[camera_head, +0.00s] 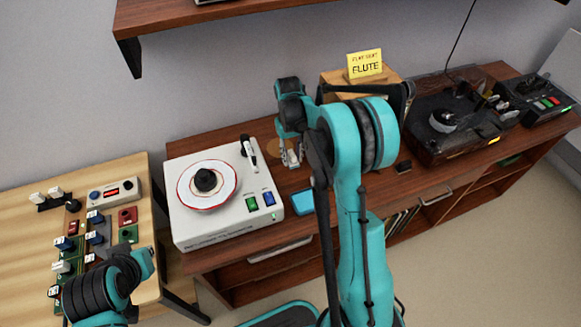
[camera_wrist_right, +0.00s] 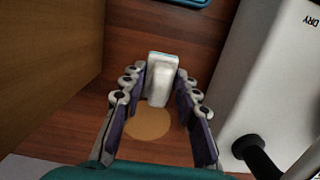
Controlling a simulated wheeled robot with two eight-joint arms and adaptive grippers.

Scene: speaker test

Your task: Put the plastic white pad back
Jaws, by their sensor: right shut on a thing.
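The white pad (camera_wrist_right: 161,68) is a small pale block with rounded edges. In the right wrist view it sits between the two fingers of my right gripper (camera_wrist_right: 160,88), which is shut on it. In the head view my right gripper (camera_head: 291,156) points down over the brown cabinet top, just right of the white turntable; the pad cannot be made out clearly there. A round tan spot (camera_wrist_right: 150,123) on the wood lies below the fingers, nearer the wrist than the pad. Part of my left arm shows at the lower left, but its gripper does not show.
The white turntable (camera_head: 182,228) stands close beside my right gripper. A wooden box with a yellow FLUTE card (camera_head: 365,66) is behind my right arm. A blue item (camera_head: 303,203) lies near the front edge. A dark turntable (camera_head: 428,147) stands right; a shelf (camera_head: 200,18) hangs above.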

